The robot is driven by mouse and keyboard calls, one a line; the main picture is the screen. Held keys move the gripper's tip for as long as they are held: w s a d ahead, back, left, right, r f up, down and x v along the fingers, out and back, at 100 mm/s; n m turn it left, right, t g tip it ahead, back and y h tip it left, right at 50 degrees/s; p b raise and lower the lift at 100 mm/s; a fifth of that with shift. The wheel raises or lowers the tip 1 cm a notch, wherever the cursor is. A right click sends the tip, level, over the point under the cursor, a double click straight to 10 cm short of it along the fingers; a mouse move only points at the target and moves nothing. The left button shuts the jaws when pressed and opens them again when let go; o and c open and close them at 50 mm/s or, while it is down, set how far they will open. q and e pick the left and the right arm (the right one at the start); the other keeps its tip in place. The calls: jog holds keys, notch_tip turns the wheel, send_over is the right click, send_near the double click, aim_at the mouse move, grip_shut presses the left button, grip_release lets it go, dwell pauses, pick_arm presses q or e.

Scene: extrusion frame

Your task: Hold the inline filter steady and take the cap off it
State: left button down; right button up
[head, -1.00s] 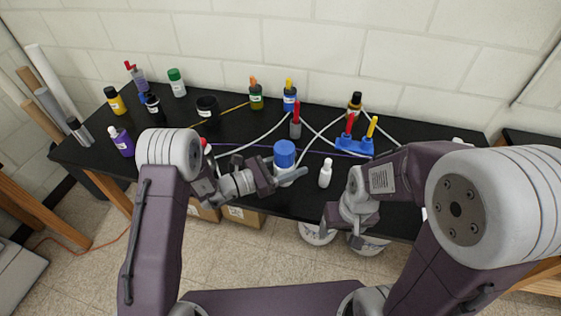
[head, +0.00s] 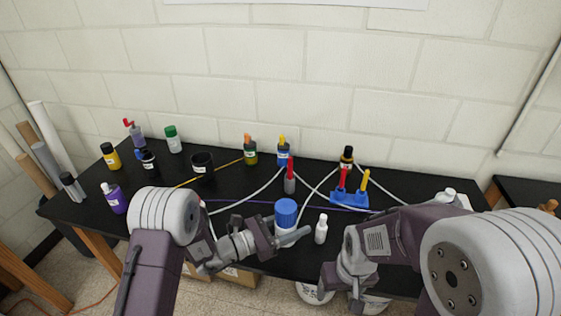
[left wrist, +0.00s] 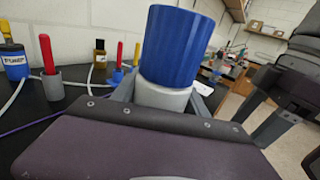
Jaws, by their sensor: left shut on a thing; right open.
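The inline filter has a white body (head: 284,229) and a ribbed blue cap (head: 287,212) on top. It stands upright at the front edge of the black table. In the left wrist view the blue cap (left wrist: 171,45) sits on the white body (left wrist: 163,96). My left gripper (head: 287,238) is shut on the white body, below the cap. Its fingers hide part of the body. My right gripper (head: 342,291) is open and empty, low at the front of the table, to the right of the filter and apart from it.
A small white bottle (head: 321,229) stands just right of the filter, between my grippers. A blue holder (head: 347,199) with red and yellow handles is behind it. White tubes cross the black table (head: 240,185). Several bottles line the back and left.

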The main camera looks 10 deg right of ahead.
pick_arm(q)
jog(key=shift+a, duration=0.1)
jog(key=shift+w+a+f, duration=0.1)
jog(key=shift+a+f, duration=0.1)
jog(key=shift+a, duration=0.1)
jog(key=a+f, duration=0.2)
jog(key=a, duration=0.2)
jog(key=a+f+n+t, duration=0.1)
jog(key=a+f, duration=0.1)
jog(key=a, duration=0.3)
jog(key=a+f+t+y, duration=0.1)
jog(key=a+f, duration=0.1)
jog(key=a, duration=0.3)
jog(key=shift+a+f, duration=0.1)
jog(key=shift+f, duration=0.2)
jog(key=s+a+f+n+t, duration=0.1)
jog(key=s+a+f, duration=0.1)
jog(key=s+a, duration=0.2)
jog(key=s+a+f+t+y, duration=0.1)
jog(key=s+a, duration=0.3)
jog(key=a, duration=0.4)
jog(key=shift+a+f+n, duration=0.3)
jog(key=shift+f+n, duration=0.1)
jog(key=shift+f, duration=0.2)
